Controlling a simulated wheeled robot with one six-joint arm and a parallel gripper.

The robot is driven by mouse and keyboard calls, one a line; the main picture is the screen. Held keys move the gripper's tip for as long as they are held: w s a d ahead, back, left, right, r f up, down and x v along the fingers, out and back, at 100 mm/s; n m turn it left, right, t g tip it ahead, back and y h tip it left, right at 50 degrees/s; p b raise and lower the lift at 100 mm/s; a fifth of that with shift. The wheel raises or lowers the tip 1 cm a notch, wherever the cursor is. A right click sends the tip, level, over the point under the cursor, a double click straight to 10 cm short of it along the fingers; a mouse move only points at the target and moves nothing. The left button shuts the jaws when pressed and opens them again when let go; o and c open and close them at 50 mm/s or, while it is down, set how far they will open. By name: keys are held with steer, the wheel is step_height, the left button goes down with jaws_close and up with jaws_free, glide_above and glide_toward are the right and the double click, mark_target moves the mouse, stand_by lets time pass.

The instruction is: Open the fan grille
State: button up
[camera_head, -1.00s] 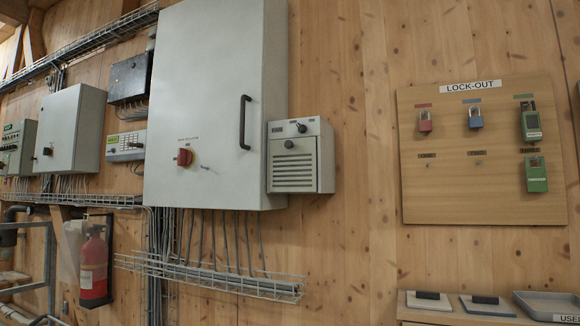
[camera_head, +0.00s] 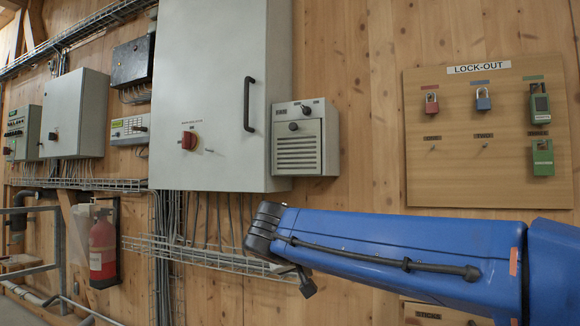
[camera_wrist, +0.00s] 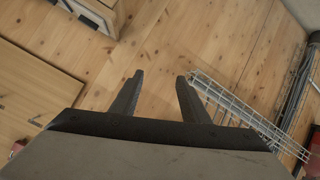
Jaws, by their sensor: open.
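The fan grille (camera_head: 297,154) is the slotted front of a small grey box fixed to the right side of the large grey cabinet. A dark round knob (camera_head: 293,126) and a dark latch-like piece (camera_head: 306,110) sit above its slots. The grille looks shut. My blue arm reaches in from the right, below the box, with its dark end below and left of the grille, apart from it. In the wrist view my gripper (camera_wrist: 159,77) is open and empty, with bare wooden wall beyond its fingers.
The large cabinet (camera_head: 215,80) has a black handle (camera_head: 248,104) and a red rotary switch (camera_head: 189,140). A wire cable tray (camera_head: 205,257) runs below it near my arm's end. The lock-out board (camera_head: 440,185) hangs right. Bare wall lies between box and board.

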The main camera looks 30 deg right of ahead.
steer(key=w+a+r+m+t+h, duration=0.15)
steer(key=w+r, duration=0.25)
steer(key=r, duration=0.4)
steer(key=w+a+r+m+t+h, duration=0.1)
steer(key=w+r+m+h, duration=0.2)
steer(key=r, duration=0.4)
steer(key=m+t+h, duration=0.2)
steer(key=m+h, duration=0.2)
glide_toward(292, 127)
steer(key=x, duration=0.8)
steer(key=shift+w+d+r, duration=0.1)
steer(key=shift+d+r, duration=0.05)
steer(key=shift+d, duration=0.05)
steer(key=shift+c, duration=0.7)
jaws_close()
